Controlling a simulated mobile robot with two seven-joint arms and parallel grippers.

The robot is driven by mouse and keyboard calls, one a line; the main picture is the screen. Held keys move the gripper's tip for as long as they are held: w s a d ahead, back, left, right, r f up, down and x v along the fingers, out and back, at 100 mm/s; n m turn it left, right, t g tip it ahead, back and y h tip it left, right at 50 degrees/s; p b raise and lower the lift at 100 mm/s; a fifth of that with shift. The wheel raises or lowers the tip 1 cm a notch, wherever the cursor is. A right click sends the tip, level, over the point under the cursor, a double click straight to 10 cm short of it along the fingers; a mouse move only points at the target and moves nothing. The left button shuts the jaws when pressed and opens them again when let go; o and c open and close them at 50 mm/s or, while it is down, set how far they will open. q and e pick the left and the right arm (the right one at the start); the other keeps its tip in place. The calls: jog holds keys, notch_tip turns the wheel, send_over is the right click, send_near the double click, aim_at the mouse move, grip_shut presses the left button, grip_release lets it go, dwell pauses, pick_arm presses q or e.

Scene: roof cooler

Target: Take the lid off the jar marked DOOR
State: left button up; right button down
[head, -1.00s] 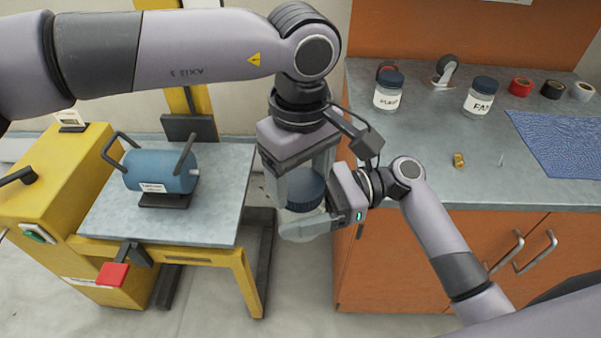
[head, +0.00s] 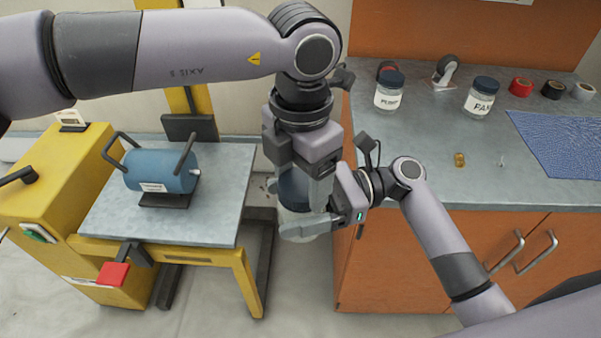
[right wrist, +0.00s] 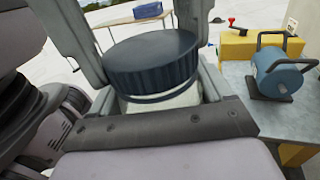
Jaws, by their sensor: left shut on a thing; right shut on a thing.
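The held jar (head: 290,212) is clear and has a dark blue ribbed lid (head: 293,186). It is in the air in front of the counter's left end. No label on it is readable, so I cannot tell its marking. My left gripper (head: 302,192) comes down from above and is shut on the lid. My right gripper (head: 303,229) is shut on the jar body. In the right wrist view the lid (right wrist: 152,62) sits between the left gripper's fingers, over the pale jar body (right wrist: 165,100). I cannot tell whether any gap separates them.
On the counter (head: 410,165) stand a jar apparently marked PUMP (head: 388,92) and one marked FA-something (head: 481,97). Tape rolls (head: 552,89), a caster (head: 446,70), a small brass part (head: 459,159) and a blue cloth (head: 565,140) lie there too. A yellow bench with a blue motor (head: 160,172) is left.

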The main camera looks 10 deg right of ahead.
pick_arm(q)
jog(key=n, duration=2.3)
jog(key=shift+r, duration=0.1)
jog(key=shift+d+r, duration=0.1)
jog(key=shift+r, duration=1)
